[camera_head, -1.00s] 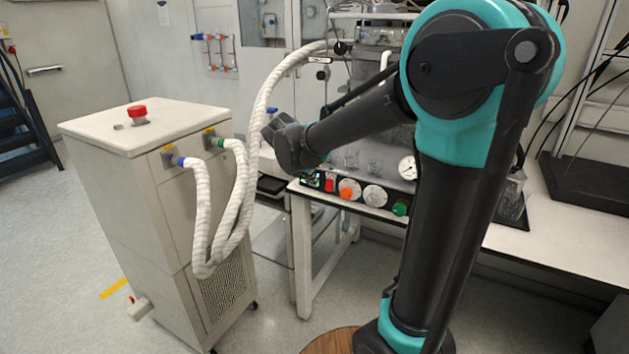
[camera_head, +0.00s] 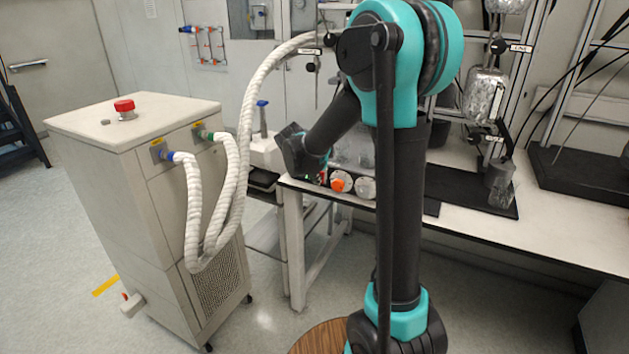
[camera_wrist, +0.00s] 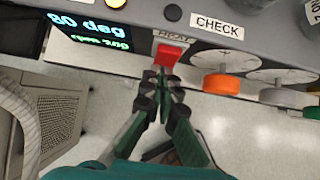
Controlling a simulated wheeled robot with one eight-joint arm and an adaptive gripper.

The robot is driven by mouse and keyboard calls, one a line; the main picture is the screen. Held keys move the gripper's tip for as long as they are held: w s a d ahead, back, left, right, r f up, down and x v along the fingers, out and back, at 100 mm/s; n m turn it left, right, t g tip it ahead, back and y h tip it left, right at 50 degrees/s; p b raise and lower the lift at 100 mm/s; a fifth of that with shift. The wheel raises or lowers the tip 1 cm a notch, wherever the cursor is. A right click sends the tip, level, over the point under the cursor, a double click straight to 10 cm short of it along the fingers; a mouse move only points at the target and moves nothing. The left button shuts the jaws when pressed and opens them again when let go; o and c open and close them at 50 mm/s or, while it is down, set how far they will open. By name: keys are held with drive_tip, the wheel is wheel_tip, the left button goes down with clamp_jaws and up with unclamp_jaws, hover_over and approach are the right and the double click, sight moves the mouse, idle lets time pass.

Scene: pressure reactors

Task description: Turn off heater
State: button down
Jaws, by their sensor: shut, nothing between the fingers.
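The heater switch (camera_wrist: 168,55) is a red rocker below a partly covered "HEAT" label on the reactor's control panel, in the wrist view. My gripper (camera_wrist: 163,80) is shut and empty, with its fingertips just below the red switch. They look very close to it; I cannot tell whether they touch. A display (camera_wrist: 88,28) left of the switch reads "80 deg" and a second green line, which looks like "rpm 200". In the head view, my wrist and gripper are at the left end of the panel and mostly hide the switch.
An orange knob (camera_wrist: 221,83) and a grey knob (camera_wrist: 275,95) sit right of the switch, with a "CHECK" label (camera_wrist: 217,27) above. A white cabinet (camera_head: 120,165) with a red button and hoses stands left of the bench (camera_head: 560,225).

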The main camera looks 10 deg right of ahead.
drive_tip(key=shift+w+d+f+t+h, duration=0.15)
drive_tip(key=shift+t+h, duration=0.15)
idle(0.4)
drive_tip(key=shift+r, duration=0.8)
